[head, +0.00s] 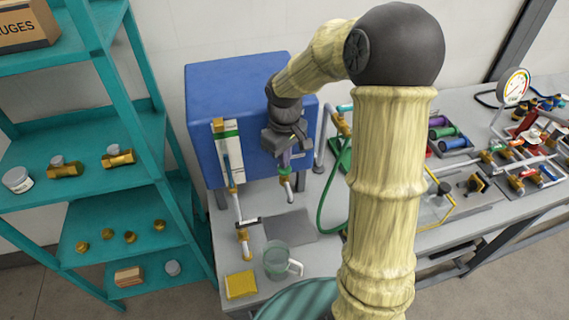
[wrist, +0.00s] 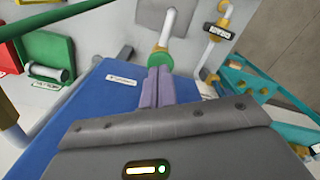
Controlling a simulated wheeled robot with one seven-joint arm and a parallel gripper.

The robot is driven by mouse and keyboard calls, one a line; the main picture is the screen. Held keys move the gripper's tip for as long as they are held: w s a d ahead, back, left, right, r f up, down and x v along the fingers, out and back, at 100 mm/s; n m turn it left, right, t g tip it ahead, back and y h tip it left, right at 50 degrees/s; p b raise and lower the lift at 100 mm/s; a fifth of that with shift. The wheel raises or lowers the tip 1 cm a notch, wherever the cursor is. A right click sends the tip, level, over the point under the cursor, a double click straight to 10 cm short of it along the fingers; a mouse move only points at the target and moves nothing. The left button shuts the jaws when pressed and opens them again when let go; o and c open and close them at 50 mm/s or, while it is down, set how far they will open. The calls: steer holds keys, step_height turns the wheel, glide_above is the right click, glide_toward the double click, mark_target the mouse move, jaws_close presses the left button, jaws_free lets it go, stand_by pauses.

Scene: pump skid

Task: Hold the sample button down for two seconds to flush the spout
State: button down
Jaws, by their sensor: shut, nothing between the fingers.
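The blue cabinet (head: 228,95) stands on the bench. A bent pale spout (head: 287,188) with a brass collar hangs at its front; it also shows in the wrist view (wrist: 168,25). My gripper (head: 285,168) is at the cabinet front, just above the spout. In the wrist view its purple fingers (wrist: 157,75) are together, with nothing between them, and their tips are right by the brass collar. A bit of green shows around the tips.
A clear jug (head: 278,262) stands on the bench in front of a grey mat (head: 290,226), with a yellow sponge (head: 241,285) to its left. A sight-glass pipe (head: 235,190) stands left of the spout. A green hose (head: 333,190) hangs to the right. Teal shelves (head: 110,190) stand at left.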

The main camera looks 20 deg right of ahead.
steer(key=shift+r, duration=0.35)
step_height(320, 180, up, 5)
steer(key=p, duration=0.4)
steer(key=shift+p, duration=0.3)
steer(key=shift+f, duration=0.1)
stand_by(0.3)
steer(key=shift+s+a, duration=0.1)
steer(key=shift+s, duration=0.35)
steer(key=s+m+t, duration=0.2)
steer(key=s+m, duration=0.4)
steer(key=s, duration=0.7)
steer(key=shift+s+t, duration=0.25)
steer(key=shift+t, duration=0.05)
